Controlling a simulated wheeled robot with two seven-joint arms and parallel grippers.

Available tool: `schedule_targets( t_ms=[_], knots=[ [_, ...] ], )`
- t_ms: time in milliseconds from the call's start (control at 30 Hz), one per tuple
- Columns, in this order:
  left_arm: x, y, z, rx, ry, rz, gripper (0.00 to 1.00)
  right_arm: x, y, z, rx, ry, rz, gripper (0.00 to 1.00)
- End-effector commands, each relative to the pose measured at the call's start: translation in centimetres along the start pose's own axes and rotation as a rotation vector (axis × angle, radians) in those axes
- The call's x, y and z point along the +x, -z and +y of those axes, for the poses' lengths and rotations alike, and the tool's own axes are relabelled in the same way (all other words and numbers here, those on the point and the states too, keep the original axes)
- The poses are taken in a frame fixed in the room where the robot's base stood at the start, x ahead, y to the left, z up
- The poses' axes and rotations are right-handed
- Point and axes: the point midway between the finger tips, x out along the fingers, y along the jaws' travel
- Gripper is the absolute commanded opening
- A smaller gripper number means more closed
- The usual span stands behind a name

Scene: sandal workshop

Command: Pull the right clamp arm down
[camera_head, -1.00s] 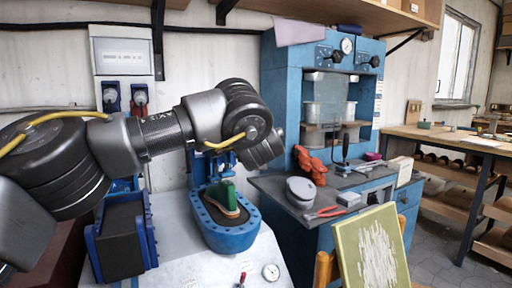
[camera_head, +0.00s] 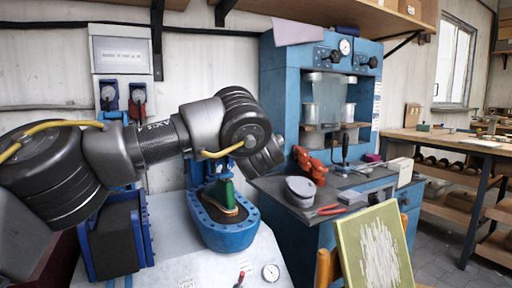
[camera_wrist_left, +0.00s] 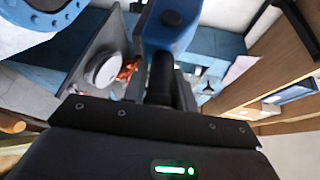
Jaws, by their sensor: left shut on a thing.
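In the left wrist view my left gripper (camera_wrist_left: 162,92) is shut around the black grip of a blue clamp arm (camera_wrist_left: 168,26), which fits the right clamp arm. In the head view my own left arm hides the gripper and the clamp arm. The blue oval sole press (camera_head: 228,238) stands on the pale bench. A green shoe last (camera_head: 224,192) with a tan sole sits in it, slightly tilted. The press's blue oval rim also shows at the top left of the wrist view (camera_wrist_left: 62,22). My right gripper is in neither view.
A blue machine (camera_head: 282,110) stands behind to the right. Its grey shelf holds a grey-white round pot (camera_head: 300,190), an orange-red object (camera_head: 309,165) and red pliers (camera_head: 326,211). A blue-black block (camera_head: 112,240) stands left of the press. A green-framed board (camera_head: 375,250) leans at front right.

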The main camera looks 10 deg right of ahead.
Motion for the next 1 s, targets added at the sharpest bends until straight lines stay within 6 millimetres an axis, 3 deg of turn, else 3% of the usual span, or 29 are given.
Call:
schedule_targets(
  t_ms=[33, 167, 1000],
  knots=[
    [0.12, 0.68, 1.77, 0.024, -0.028, 0.012, 0.29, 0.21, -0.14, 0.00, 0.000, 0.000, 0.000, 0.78],
    [0.11, 0.69, 1.68, 0.022, -0.026, 0.013, 0.45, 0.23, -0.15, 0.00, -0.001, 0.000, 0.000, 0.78],
    [-0.34, 0.37, 1.04, 0.010, -0.018, 0.008, 0.45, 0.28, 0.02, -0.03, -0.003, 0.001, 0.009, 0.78]
  ],
)
